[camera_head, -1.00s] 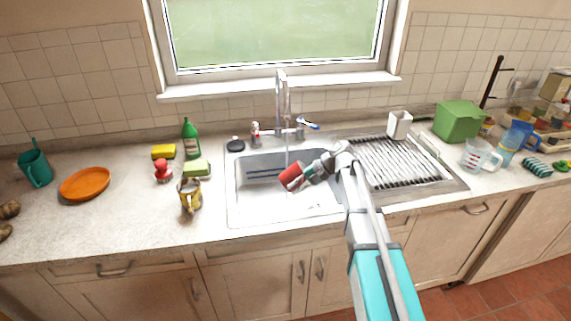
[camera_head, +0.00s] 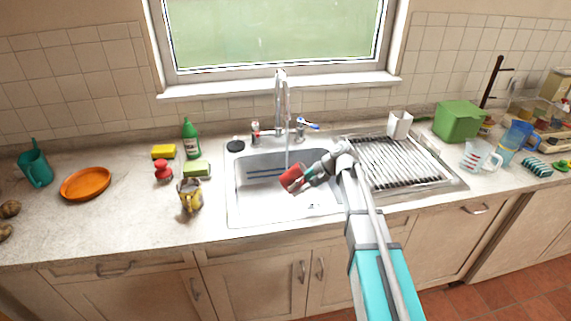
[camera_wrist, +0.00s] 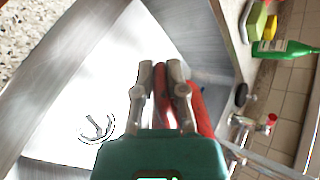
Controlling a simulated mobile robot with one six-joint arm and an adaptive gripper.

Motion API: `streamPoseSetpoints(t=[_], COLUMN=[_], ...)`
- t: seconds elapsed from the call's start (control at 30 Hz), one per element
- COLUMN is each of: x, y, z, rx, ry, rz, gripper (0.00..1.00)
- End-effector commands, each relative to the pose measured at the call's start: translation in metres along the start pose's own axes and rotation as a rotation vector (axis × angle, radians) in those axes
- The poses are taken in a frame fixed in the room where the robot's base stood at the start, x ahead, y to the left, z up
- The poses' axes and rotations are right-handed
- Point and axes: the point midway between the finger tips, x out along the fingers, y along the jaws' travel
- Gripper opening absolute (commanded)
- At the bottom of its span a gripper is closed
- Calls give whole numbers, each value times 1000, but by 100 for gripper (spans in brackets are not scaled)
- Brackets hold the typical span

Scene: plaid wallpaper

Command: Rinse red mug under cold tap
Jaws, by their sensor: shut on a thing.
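The red mug (camera_head: 291,178) is tilted over the sink basin (camera_head: 250,208) in the head view. My gripper (camera_head: 304,182) is shut on it from the right. In the wrist view the gripper (camera_wrist: 166,88) has its fingers on either side of a red part of the mug (camera_wrist: 197,108); most of the mug is hidden behind them. The tap (camera_head: 281,100) stands behind the sink, with a thin stream of water (camera_head: 286,152) coming down at the mug. The handle with blue (camera_head: 306,124) is right of the spout, the one with red (camera_head: 255,132) left.
A draining rack (camera_head: 400,165) lies right of the sink, with a white cup (camera_head: 399,124) behind it. The basin's left part is clear.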

Motion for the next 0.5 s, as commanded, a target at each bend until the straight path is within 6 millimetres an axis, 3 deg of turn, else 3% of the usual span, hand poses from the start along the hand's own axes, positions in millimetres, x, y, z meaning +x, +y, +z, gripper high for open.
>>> streamPoseSetpoints(t=[0.5], x=[-11], y=[-8], z=[14], rx=[-1], ry=[0], rz=[-1], gripper=[0])
